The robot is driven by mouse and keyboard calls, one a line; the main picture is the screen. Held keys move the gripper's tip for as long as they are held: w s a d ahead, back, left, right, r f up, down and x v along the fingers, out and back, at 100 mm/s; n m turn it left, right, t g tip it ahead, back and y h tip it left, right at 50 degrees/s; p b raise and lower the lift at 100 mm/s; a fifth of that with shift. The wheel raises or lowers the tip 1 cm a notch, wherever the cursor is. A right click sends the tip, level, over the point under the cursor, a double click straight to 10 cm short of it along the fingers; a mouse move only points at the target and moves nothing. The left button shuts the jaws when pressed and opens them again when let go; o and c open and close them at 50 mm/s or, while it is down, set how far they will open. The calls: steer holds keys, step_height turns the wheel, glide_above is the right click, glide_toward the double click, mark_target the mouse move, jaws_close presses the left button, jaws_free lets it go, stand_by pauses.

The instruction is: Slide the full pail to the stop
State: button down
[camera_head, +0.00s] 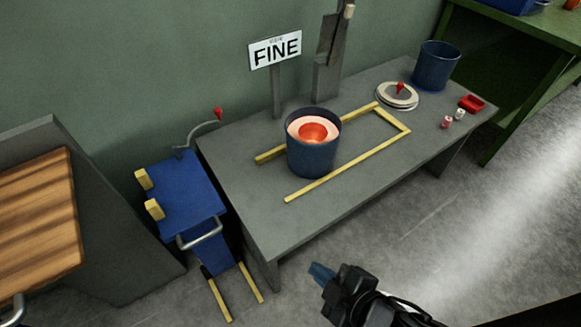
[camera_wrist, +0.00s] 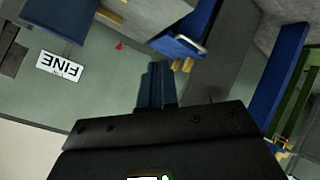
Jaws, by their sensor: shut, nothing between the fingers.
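The full pail (camera_head: 313,158) is a dark blue round pail on the grey table, with a pale ring and an orange-red centre inside it. It stands between two yellow rails, towards their open left end. A yellow crossbar (camera_head: 392,119) joins the rails at the far right end, apart from the pail. My gripper (camera_head: 321,273) is in front of the table's near edge, away from the pail. Its blue fingers are together with nothing between them, as the wrist view (camera_wrist: 156,85) also shows.
A second blue pail (camera_head: 436,66), a round lid with a red knob (camera_head: 399,95) and a red tray (camera_head: 471,103) are on the table's right part. A blue cart (camera_head: 187,197) stands left of the table. A FINE sign (camera_head: 275,50) rises behind. The table's front left is clear.

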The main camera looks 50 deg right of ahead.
steer(key=w+d+f+h+b, duration=0.1)
steer(key=w+f+h+b, duration=0.1)
steer(key=w+f, duration=0.1)
steer(key=w+d+f+n+h+b, duration=0.1)
steer(key=w+d+f+h+b, duration=0.1)
steer(key=w, duration=0.4)
steer(key=w+d+f+g+h+b, duration=0.1)
steer(key=w+d+f+h+b, duration=0.1)
steer(key=w+f, duration=0.2)
steer(key=shift+w+d+b, duration=0.2)
steer(key=shift+w+b, duration=0.05)
steer(key=shift+b, duration=0.1)
steer(key=w+d+r+h+b, duration=0.2)
steer(key=w+d+h+b, duration=0.1)
steer(key=w+h, duration=0.15)
steer(key=g+h+b, duration=0.1)
steer(key=h+b, duration=0.1)
steer(key=h, duration=0.1)
glide_toward(295, 146)
steer(key=shift+m, duration=0.4)
steer(key=x, duration=0.3)
steer(key=w+x, duration=0.1)
steer(key=x, duration=0.1)
steer(key=shift+a+r, duration=0.1)
steer(key=shift+a, duration=0.1)
steer(key=shift+s+d, duration=0.15)
steer(key=shift+d, duration=0.6)
